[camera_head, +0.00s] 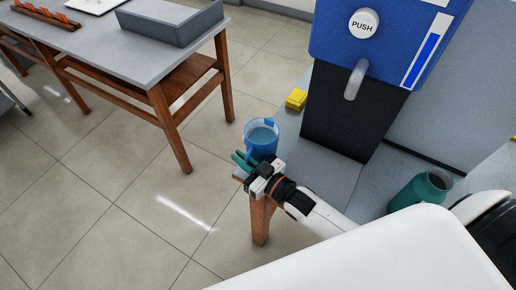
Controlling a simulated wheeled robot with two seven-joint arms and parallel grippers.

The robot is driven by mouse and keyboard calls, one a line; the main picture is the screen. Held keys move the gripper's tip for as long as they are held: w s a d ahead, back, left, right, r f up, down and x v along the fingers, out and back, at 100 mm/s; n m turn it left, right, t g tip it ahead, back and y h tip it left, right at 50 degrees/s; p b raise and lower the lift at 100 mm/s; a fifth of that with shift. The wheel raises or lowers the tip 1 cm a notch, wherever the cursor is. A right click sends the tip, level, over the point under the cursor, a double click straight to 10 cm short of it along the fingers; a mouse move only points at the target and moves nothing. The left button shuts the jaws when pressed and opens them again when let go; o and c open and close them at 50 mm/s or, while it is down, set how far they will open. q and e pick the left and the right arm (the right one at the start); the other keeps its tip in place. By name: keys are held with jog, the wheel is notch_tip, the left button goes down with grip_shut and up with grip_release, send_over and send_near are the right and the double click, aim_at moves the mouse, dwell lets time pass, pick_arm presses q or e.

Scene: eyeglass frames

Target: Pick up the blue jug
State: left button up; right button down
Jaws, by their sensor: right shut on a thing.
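The blue jug (262,139) is near the centre of the head view, upright, at the left edge of the table with the dispenser. Its open top faces up and it looks lighter blue inside. My right gripper (258,168) is at the jug's near side and is shut on it. The gripper hides the jug's lower near part. Whether the jug's base touches the table cannot be told. My left gripper is not in view.
A green container (422,188) stands at right. A grey table (110,45) with a grey bin (172,24) is at upper left, across open floor.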

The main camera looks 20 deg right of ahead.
jog(key=shift+r, duration=0.1)
notch_tip(320, 180, up, 10)
jog(key=shift+p, duration=0.35)
jog(key=shift+d, duration=0.15)
